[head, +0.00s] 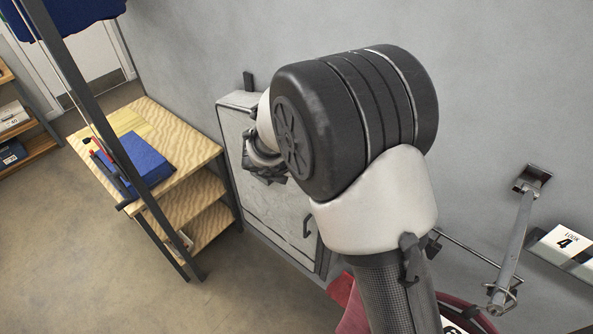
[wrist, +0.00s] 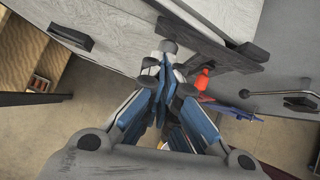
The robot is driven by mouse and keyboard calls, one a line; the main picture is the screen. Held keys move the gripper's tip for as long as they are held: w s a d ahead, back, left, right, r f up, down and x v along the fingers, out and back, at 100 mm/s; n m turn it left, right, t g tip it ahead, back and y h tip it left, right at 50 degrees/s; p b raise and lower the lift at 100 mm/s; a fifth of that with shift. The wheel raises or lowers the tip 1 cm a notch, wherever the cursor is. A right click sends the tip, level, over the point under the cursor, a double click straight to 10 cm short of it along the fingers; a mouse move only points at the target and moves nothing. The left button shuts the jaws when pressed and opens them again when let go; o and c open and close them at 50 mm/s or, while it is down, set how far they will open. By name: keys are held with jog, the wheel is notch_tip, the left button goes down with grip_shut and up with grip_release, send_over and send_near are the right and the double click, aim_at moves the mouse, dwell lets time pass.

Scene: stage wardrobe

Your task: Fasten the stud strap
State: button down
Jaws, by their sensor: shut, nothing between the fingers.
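My gripper (wrist: 172,62) has its blue-padded fingers drawn together with nothing between them. In the head view my gripper (head: 264,168) is mostly hidden behind my own wrist, in front of a pale grey cabinet (head: 282,222) on the wall. In the wrist view a dark flat strap-like piece (wrist: 207,43) runs along the edge of the pale panel (wrist: 120,38), just beyond the fingertips. I cannot tell for sure that it is the stud strap. A small pale round knob (wrist: 168,46) shows at the fingertips; whether they touch it is unclear.
A wooden shelf unit (head: 190,150) with a blue box (head: 140,160) stands left of the cabinet. A dark post (head: 95,100) rises in front of it. A metal rod (head: 515,240) juts from the wall at right, near a white sign (head: 565,245). Open floor (head: 60,260) lies at left.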

jog(key=shift+w+a, duration=0.2)
jog(key=shift+a, duration=0.25)
jog(key=shift+d, duration=0.1)
jog(key=shift+w+d, duration=0.1)
jog(key=shift+d, duration=0.1)
jog(key=shift+w+d, duration=0.1)
jog(key=shift+d, duration=0.2)
jog(key=shift+r, duration=0.15)
